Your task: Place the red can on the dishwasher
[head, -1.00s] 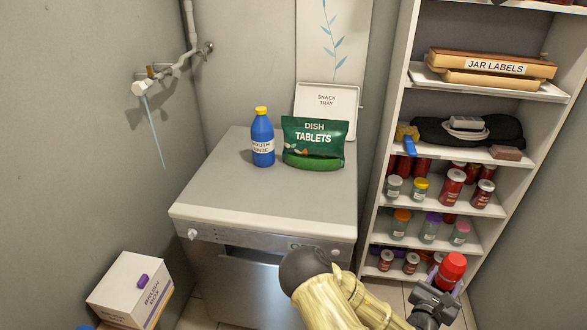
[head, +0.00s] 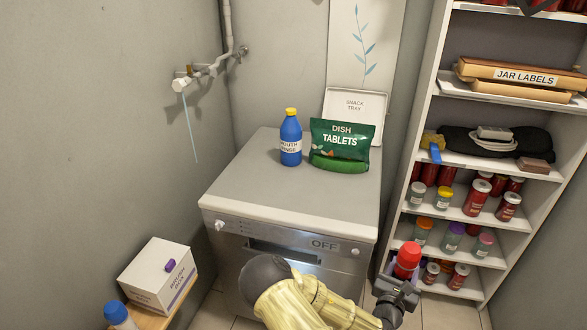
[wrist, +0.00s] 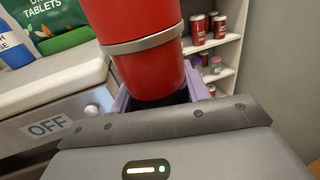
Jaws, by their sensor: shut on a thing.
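The red can (head: 407,258) is upright in my gripper (head: 398,278), to the right of the dishwasher's front and below its top. In the wrist view the red can (wrist: 140,45) is large, with a grey band around it, between the lilac fingers of my gripper (wrist: 160,100), which is shut on it. The dishwasher (head: 250,207) has a flat grey top and a front panel marked OFF. Its edge also shows in the wrist view (wrist: 60,85). My arm hides the lower front of the dishwasher.
The front and left of the top are clear. A shelf (head: 430,230) with several jars and cans stands at right. A white box (head: 158,274) sits lower left.

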